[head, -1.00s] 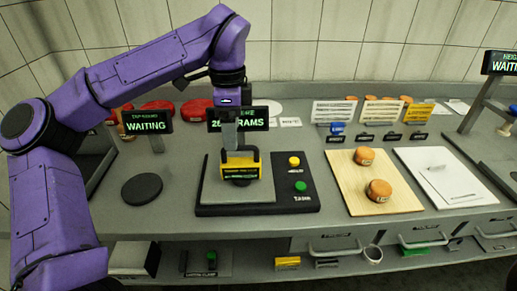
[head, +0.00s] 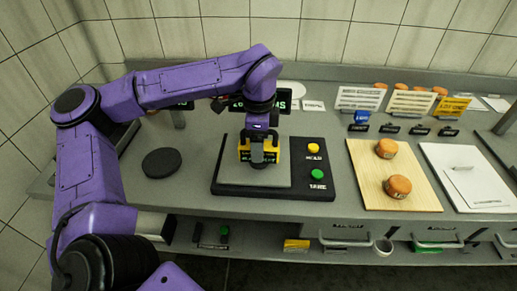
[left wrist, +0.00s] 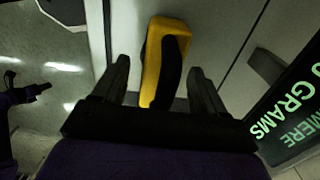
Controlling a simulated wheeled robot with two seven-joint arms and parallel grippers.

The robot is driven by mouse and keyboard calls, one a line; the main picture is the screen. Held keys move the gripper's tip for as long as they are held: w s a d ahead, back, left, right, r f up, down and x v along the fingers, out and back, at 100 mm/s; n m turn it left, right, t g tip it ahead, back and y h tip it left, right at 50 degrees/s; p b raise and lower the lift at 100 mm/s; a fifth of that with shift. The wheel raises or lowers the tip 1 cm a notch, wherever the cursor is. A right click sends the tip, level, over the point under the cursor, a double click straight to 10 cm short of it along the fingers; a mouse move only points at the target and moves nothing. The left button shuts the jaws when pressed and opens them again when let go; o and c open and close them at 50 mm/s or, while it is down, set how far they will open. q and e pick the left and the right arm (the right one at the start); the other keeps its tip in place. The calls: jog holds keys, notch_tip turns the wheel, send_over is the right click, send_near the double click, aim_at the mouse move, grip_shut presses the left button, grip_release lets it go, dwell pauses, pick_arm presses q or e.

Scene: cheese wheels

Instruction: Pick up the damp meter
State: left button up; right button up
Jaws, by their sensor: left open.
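The damp meter, a yellow and black handheld device (head: 243,150), is on the plate of the black scale (head: 230,190). My left gripper (head: 260,160) is over it and partly hides it in the head view. In the left wrist view the damp meter (left wrist: 152,68) shows between the two spread fingers of my left gripper (left wrist: 158,72). A gap is visible on both sides, so the fingers are open and not closed on it. My right gripper is in no view.
Right of the scale plate are a yellow button (head: 313,144) and a green button (head: 318,174). A wooden board (head: 365,170) with two orange cheese wheels lies further right, beside a white board (head: 480,190). A dark round disc (head: 161,163) is at left. A display stands behind the scale.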

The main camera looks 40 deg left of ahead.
pick_arm(q)
grip_shut()
